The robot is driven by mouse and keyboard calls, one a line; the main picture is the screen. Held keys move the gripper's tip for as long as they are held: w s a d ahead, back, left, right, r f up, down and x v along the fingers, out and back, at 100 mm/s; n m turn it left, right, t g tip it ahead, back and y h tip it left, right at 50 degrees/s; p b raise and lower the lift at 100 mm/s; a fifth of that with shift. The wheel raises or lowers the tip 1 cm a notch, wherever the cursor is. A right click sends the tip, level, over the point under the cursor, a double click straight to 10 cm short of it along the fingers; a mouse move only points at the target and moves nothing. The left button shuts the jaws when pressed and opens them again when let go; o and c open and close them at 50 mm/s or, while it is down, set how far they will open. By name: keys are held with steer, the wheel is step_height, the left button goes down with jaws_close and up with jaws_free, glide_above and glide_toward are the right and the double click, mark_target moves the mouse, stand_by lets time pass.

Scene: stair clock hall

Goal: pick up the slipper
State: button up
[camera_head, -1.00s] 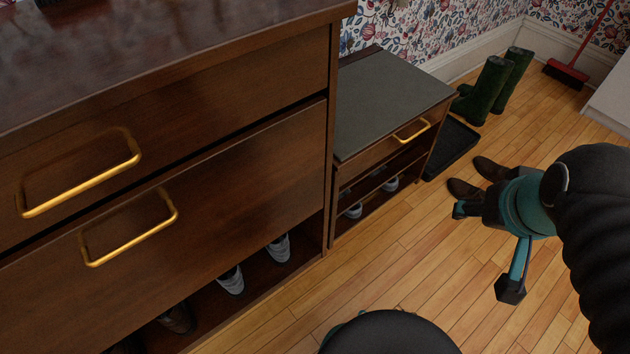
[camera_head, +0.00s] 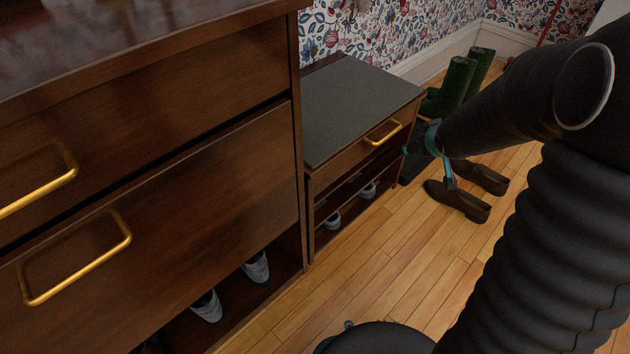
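Two dark brown, low-cut shoes lie side by side on the wooden floor right of the small cabinet. The nearer shoe (camera_head: 460,202) shows most of its length; the farther shoe (camera_head: 482,176) is partly behind it and my arm. I cannot tell whether either is the slipper, and nothing else clearly looks like one. My gripper (camera_head: 428,164) has dark and teal fingers spread apart, one toward the cabinet and one pointing down by the nearer shoe. It appears empty. I cannot tell whether it touches the shoe.
A small grey-topped cabinet (camera_head: 355,100) holds shoes on open shelves. A large wooden dresser (camera_head: 200,180) fills the left, with grey-white shoes (camera_head: 256,266) in its bottom opening. Green boots (camera_head: 458,82) stand by the wallpapered wall. The floor (camera_head: 385,275) in front is clear.

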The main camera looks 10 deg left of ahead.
steer(key=w+a+f+n+y+b, duration=0.1)
steer(key=w+a+f+n+y, duration=0.15)
steer(key=f, duration=0.85)
steer(key=w+a+f+n+y+b, duration=0.1)
steer(key=w+a+f+y+b, duration=0.2)
steer(key=f, duration=0.8)
steer(key=s+a+f+g+y+b, duration=0.1)
steer(key=s+a+f+y, duration=0.25)
steer(key=f, duration=0.55)
steer(key=s+a+f+y, duration=0.25)
steer(key=a+f, duration=0.25)
steer(key=f, duration=0.5)
steer(key=shift+n, duration=0.45)
steer(key=b+x, duration=0.2)
steer(key=x, duration=1)
steer(key=shift+w+a+f, duration=0.1)
steer(key=shift+w+a, duration=0.05)
steer(key=shift+a, duration=0.05)
steer(key=c, duration=1.2)
